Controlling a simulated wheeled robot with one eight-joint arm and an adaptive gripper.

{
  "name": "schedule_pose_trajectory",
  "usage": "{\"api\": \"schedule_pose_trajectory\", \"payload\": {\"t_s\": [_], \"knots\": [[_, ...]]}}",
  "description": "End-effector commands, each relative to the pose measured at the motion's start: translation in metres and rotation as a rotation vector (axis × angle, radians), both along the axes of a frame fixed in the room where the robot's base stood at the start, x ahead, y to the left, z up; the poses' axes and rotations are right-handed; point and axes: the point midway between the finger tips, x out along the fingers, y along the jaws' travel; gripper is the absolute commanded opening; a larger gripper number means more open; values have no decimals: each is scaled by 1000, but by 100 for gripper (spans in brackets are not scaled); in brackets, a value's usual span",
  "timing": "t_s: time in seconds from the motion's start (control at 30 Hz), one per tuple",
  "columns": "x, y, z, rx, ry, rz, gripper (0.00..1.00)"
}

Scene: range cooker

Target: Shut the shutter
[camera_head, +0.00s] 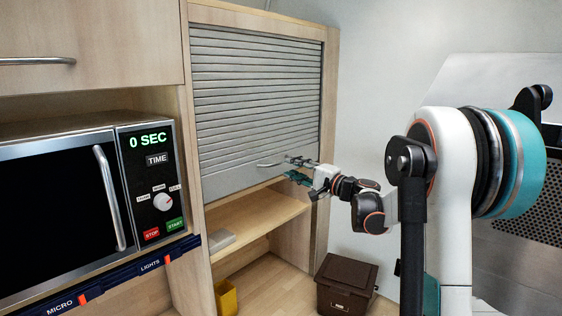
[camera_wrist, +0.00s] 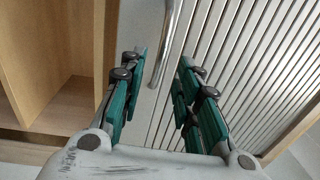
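The grey slatted shutter (camera_head: 255,90) hangs in the tall wooden cabinet at the middle of the head view. It covers the upper part of the opening, and a gap shows below its lower edge. Its slats also show in the wrist view (camera_wrist: 245,60). A curved metal handle (camera_head: 268,165) is on its plain bottom panel. My gripper (camera_head: 298,168) is at the right part of this handle. In the wrist view the handle (camera_wrist: 170,40) runs between the two green-padded fingers of my gripper (camera_wrist: 163,65). The fingers are apart; I cannot tell whether either touches the handle.
Below the shutter is a wooden shelf (camera_head: 258,218) with a flat grey object (camera_head: 221,240). A microwave (camera_head: 60,205) is at left. A yellow bin (camera_head: 227,298) and a brown lidded box (camera_head: 345,285) stand on the floor.

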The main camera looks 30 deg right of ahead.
Motion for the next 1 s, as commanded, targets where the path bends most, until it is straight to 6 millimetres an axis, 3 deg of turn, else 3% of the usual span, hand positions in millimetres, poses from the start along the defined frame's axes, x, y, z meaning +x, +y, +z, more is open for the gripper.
{"api": "schedule_pose_trajectory", "payload": {"t_s": [0.1, 0.33, 0.77, 0.9, 1.0], "knots": [[22, 9, 3, 0, 0, 3, 30], [50, 19, 5, 0, 0, 1, 30], [59, 22, 5, 0, 0, 0, 30], [58, 22, 5, 0, 0, 0, 1], [58, 22, 5, 0, 0, 0, 0]]}}
